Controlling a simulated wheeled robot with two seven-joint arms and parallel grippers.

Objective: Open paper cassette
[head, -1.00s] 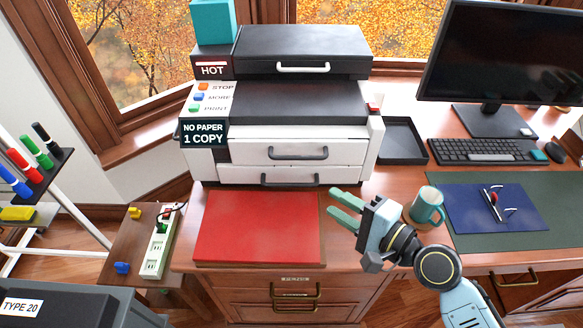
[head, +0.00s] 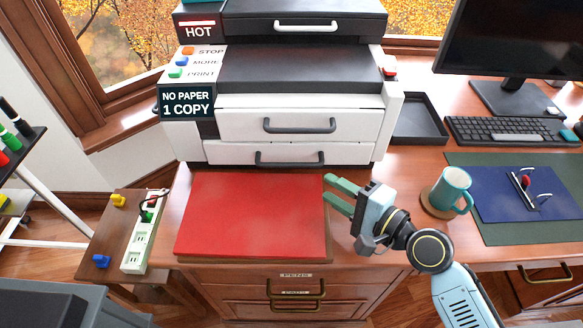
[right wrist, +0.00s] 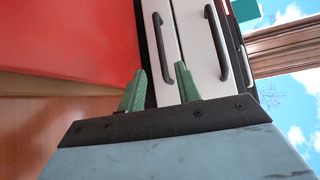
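The white printer (head: 215,150) stands on the desk with two closed drawers at its front. The upper drawer (head: 355,122) has a dark handle (head: 299,126). The lower drawer, the paper cassette (head: 350,153), has a dark handle (head: 290,160). My right gripper (head: 335,188) is open and empty, below and right of the lower handle, its green fingers pointing toward the printer. In the right wrist view the lower handle (right wrist: 163,48) lies ahead between the finger directions (right wrist: 160,80); I cannot tell the exact gap. My left gripper is not in view.
A red slab (head: 250,215) lies in front of the printer, left of my right gripper. A teal mug (head: 450,188) stands close to its right. A black tray (head: 418,118), keyboard (head: 505,130) and monitor (head: 530,45) are farther right. The sign reads "NO PAPER 1 COPY" (head: 186,103).

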